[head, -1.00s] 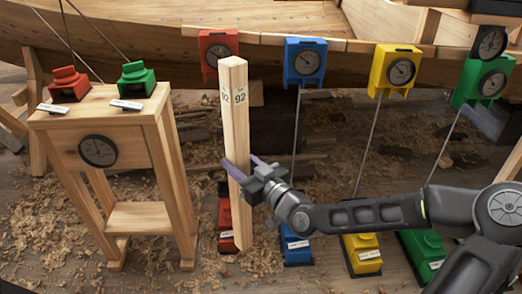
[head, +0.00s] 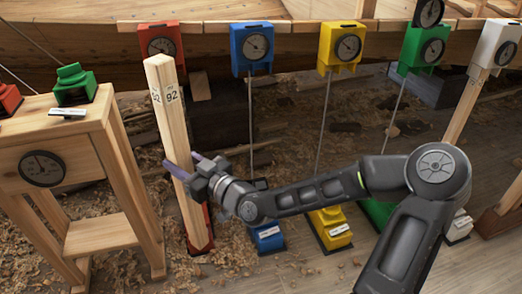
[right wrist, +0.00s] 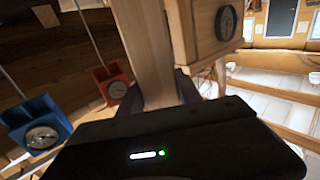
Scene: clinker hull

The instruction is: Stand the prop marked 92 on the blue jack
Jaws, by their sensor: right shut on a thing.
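The prop marked 92 (head: 172,120) is a pale square wooden post with its number near the top. My right gripper (head: 190,170) is shut on it around mid-height, and the post leans slightly in the head view. The post also shows between the fingers in the right wrist view (right wrist: 148,55). The blue jack (head: 268,238) stands on the floor to the right of the post's foot, partly hidden behind my right forearm. The post's foot overlaps the red jack (head: 207,222) in the picture; whether they touch I cannot tell. My left gripper is out of view.
Red (head: 161,42), blue (head: 251,48), yellow (head: 342,48), green (head: 424,48) and white (head: 495,42) gauge boxes line the hull. A yellow jack (head: 331,228) stands right of the blue one. A wooden stand (head: 100,236) with loose jacks on top is at left. Shavings litter the floor.

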